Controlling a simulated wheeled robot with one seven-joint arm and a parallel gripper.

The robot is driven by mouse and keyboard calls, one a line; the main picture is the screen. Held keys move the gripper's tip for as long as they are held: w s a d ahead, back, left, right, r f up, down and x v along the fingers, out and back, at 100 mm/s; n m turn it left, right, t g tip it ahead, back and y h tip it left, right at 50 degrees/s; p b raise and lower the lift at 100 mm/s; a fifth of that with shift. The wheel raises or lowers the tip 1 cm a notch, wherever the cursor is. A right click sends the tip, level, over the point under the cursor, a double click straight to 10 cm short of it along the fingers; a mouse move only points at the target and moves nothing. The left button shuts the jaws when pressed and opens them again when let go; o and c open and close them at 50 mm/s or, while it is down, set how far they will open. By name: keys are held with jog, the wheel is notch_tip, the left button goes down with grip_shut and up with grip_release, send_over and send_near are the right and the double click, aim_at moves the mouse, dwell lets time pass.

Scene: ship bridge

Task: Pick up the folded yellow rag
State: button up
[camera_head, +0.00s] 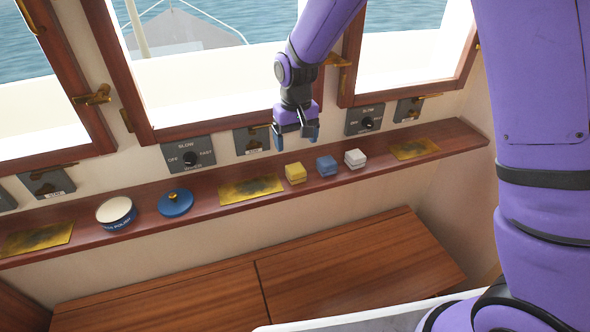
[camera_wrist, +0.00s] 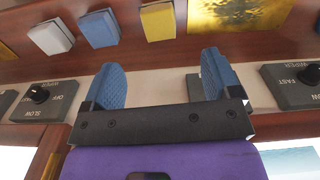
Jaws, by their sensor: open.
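The folded yellow rag (camera_head: 295,173) sits on the wooden shelf under the windows, left of a folded blue rag (camera_head: 327,166) and a folded white rag (camera_head: 355,158). In the wrist view the yellow rag (camera_wrist: 158,21) lies at the top, beyond the fingertips and between their lines. My gripper (camera_head: 296,139) is above and behind the yellow rag, near the window wall, apart from it. Its two blue fingers are spread and empty, as the wrist view also shows (camera_wrist: 162,72).
On the shelf (camera_head: 405,155) are an open round tin (camera_head: 116,212), a blue lid (camera_head: 175,202) and brass plates (camera_head: 250,189). Wiper switches (camera_head: 188,155) and window latches (camera_head: 336,61) stick out behind it. A wooden bench top (camera_head: 350,262) lies below.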

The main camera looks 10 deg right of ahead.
aim_at(296, 169)
notch_tip(296, 169, down, 5)
jog(key=shift+a+f, duration=0.1)
jog(key=shift+f, duration=0.1)
jog(key=shift+w+d+f, duration=0.1)
jog(key=shift+f, duration=1.3)
jog(key=shift+d+f, duration=0.1)
jog(key=shift+f, duration=1.3)
jog(key=shift+c, duration=0.5)
jog(key=c, duration=0.9)
